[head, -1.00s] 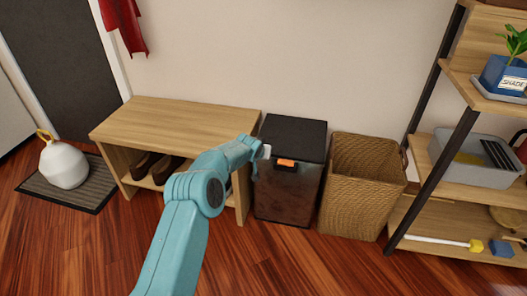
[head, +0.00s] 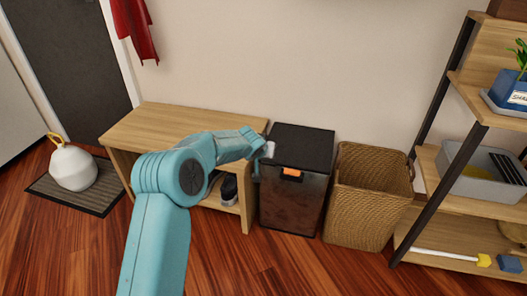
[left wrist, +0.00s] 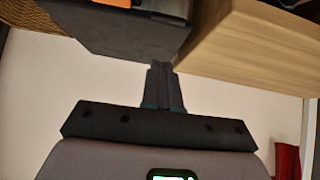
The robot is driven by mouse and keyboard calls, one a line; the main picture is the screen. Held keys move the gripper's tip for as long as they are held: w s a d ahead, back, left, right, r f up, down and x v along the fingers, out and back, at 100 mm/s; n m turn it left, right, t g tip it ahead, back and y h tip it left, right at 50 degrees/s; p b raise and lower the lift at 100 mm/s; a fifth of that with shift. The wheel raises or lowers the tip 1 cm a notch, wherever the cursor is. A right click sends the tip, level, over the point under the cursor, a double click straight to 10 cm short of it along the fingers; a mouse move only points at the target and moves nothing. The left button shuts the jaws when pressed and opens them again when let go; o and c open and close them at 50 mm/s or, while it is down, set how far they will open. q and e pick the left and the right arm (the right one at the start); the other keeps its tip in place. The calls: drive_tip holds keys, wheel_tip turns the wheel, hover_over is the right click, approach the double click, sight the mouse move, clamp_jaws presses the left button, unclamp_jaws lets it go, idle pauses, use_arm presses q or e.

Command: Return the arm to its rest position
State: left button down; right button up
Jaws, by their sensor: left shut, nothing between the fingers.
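My left arm reaches up from the bottom in the head view, bent at its elbow. My left gripper (head: 265,152) is mostly hidden by the wrist, beside the front left of the dark bin. In the left wrist view, the two dark fingers (left wrist: 162,84) are together and empty. That view appears upside down, with the bin (left wrist: 110,28) and the wooden bench (left wrist: 255,55) at the top and the pale wall behind. My right gripper is not in view.
The bench (head: 150,122) with shoes stands left of the black bin (head: 300,147) with an orange tab. A wicker basket (head: 368,205) and an open shelf (head: 485,150) stand right. A white bag (head: 72,168) sits on a doormat (head: 48,198). Floor in front is clear.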

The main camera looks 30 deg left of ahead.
use_arm(q)
drive_tip(key=shift+v, duration=1.55)
drive_tip(key=s+d+f+g+h, duration=0.2)
drive_tip(key=s+d+f+g, duration=0.1)
drive_tip(key=s+d+f, duration=0.6)
drive_tip(key=s+d+f+g+h, duration=0.2)
drive_tip(key=s+d+f, duration=0.45)
drive_tip(key=f, duration=0.45)
drive_tip(key=s+d+f+g+h, duration=0.1)
drive_tip(key=s+d+f, duration=0.15)
drive_tip(key=s, duration=0.55)
drive_tip(key=s+d+f+g, duration=0.1)
drive_tip(key=s+d, duration=0.3)
drive_tip(key=s, duration=0.4)
drive_tip(key=s+d+f+g+h, duration=0.15)
drive_tip(key=s+d, duration=0.25)
drive_tip(key=s, duration=0.4)
wheel_tip(320, 180, up, 31)
drive_tip(key=m+p, duration=0.1)
drive_tip(key=p, duration=3)
drive_tip(key=shift+w+p, duration=0.3)
drive_tip(key=shift+p, duration=0.1)
drive_tip(key=shift+d, duration=0.1)
